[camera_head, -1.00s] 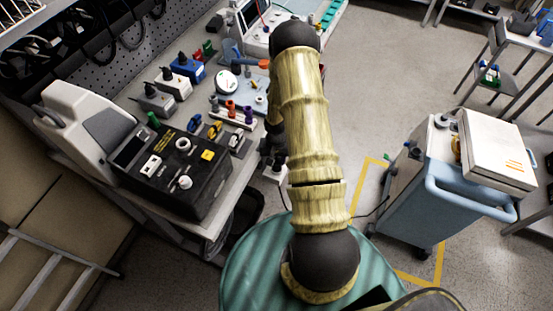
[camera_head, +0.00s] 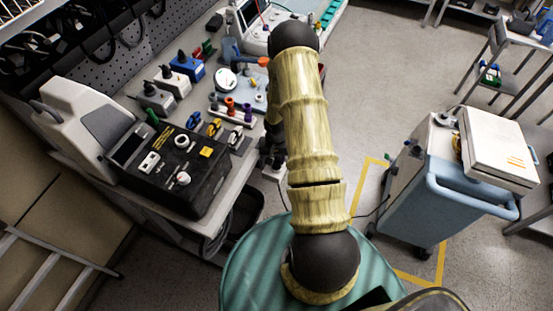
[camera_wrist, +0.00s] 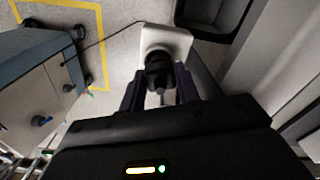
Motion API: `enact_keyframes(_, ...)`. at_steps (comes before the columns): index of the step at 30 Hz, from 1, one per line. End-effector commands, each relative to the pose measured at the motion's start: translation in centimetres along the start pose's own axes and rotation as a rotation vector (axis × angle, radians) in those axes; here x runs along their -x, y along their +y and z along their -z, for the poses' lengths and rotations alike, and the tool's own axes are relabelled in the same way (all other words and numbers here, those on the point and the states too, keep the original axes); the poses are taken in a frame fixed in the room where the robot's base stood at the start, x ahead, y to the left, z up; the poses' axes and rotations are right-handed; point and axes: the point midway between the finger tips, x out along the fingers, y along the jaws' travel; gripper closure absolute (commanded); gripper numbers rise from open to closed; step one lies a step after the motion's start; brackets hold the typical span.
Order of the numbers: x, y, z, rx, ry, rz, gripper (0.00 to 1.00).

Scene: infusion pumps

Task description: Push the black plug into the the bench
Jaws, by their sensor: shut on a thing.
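My gripper (camera_wrist: 160,88) is shut on the black plug (camera_wrist: 158,74), with one dark finger on each side of it. The plug lines up in the wrist view with the dark round opening of a white socket block (camera_wrist: 178,36) and overlaps it. I cannot tell how far the plug is in, or whether it only touches. In the head view the white socket block (camera_head: 274,173) sits at the right edge of the bench (camera_head: 222,193), mostly below my dark wrist links. The plug is hidden by my arm there.
A black device (camera_head: 178,172) with knobs stands on the near bench, with small boxes and coloured connectors behind it. A blue-grey cart (camera_head: 440,190) stands to the right. A dark bin (camera_wrist: 215,15) is beside the socket block. Open floor lies between bench and cart.

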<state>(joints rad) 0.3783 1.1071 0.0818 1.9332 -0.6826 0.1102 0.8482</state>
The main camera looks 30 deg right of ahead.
Motion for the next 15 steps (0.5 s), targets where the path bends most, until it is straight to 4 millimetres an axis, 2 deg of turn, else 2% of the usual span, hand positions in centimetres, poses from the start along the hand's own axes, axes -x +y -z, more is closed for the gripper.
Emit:
enact_keyframes(1, -1.38, 0.47, -0.98, 0.000, -0.026, -0.013, 0.97)
enact_keyframes(15, -2.35, 0.73, -1.18, 0.000, -0.031, -0.018, 0.97)
